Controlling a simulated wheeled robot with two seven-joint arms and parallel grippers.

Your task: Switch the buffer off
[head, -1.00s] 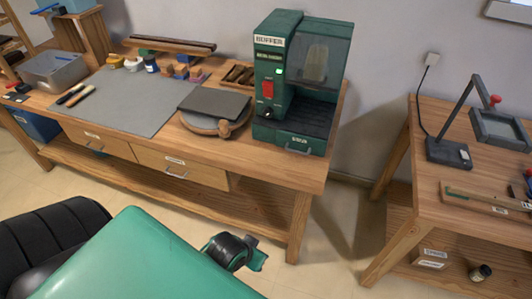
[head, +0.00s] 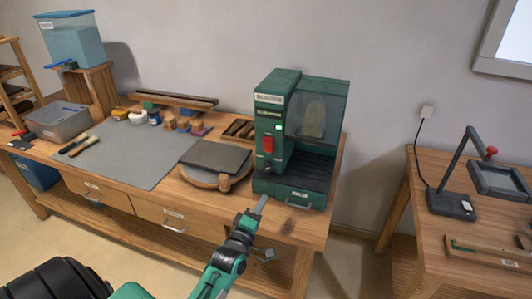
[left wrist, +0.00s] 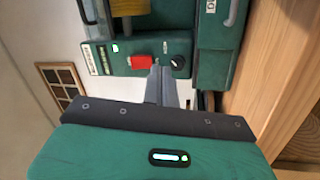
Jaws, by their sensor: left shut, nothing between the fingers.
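The buffer (head: 298,140) is a dark green machine with a clear hood, standing at the right end of the workbench. On its front panel are a red switch (head: 267,145) and a small lit green light (head: 278,127). The left wrist view shows the red switch (left wrist: 141,62), the green light (left wrist: 115,48) and a black knob (left wrist: 177,62) close up. My left gripper (head: 262,201) is shut and empty, in front of and below the panel. In the left wrist view its fingers (left wrist: 160,80) point between switch and knob; contact cannot be told. My right gripper is not in view.
A round wooden stand with a dark slab (head: 216,157) sits left of the buffer. A grey mat (head: 130,155) with brushes lies further left. A second table (head: 430,240) with a lamp-like stand is at the right, beyond a gap.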

